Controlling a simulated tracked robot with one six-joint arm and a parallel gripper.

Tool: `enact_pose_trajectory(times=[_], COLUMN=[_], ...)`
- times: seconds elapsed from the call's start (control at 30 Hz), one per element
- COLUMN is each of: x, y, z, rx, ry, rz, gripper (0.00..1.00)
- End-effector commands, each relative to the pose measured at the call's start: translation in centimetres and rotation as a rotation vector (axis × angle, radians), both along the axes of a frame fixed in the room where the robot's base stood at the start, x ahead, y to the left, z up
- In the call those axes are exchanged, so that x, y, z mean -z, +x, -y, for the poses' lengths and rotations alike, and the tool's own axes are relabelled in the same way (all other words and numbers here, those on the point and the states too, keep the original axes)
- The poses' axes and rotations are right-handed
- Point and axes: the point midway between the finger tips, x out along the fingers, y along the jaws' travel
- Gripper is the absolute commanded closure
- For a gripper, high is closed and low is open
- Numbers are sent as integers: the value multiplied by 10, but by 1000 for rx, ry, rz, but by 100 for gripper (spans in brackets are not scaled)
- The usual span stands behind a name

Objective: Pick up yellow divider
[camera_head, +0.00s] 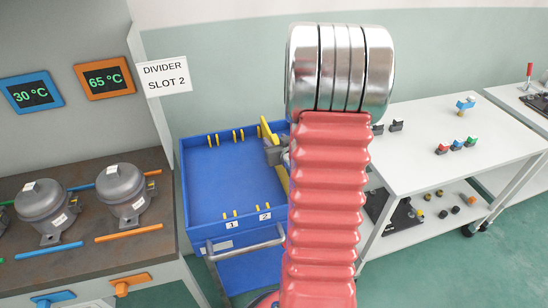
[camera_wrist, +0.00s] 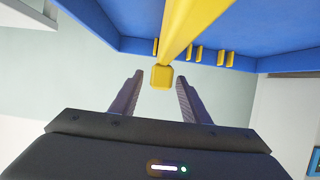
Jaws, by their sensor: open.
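The yellow divider (camera_head: 267,131) is at the right side of the blue bin, partly hidden by my red arm. In the wrist view the yellow divider (camera_wrist: 193,24) is a long bar ending in a squarish tab. My gripper (camera_wrist: 160,80) is open, with the tab between its two dark fingertips and a visible gap on each side. In the head view my gripper (camera_head: 274,150) is mostly hidden behind the arm, close to the divider. The blue bin (camera_head: 188,185) has small yellow slot pegs at its back and front edges, with front labels 1 and 2.
A sign (camera_head: 165,77) reads "DIVIDER SLOT 2". A white table (camera_head: 420,160) with small coloured parts stands at right. The bin's floor looks clear.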

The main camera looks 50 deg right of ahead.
Motion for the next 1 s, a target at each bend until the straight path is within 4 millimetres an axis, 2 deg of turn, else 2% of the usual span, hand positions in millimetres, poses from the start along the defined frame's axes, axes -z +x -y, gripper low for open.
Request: enact_pose_trajectory(times=[0.07, 0.63, 1.0], x=[0, 0, 0], y=[0, -1, -1], z=[0, 1, 1], rx=[1, 2, 3], ry=[0, 0, -1], rz=[0, 0, 1], gripper=[59, 99, 100])
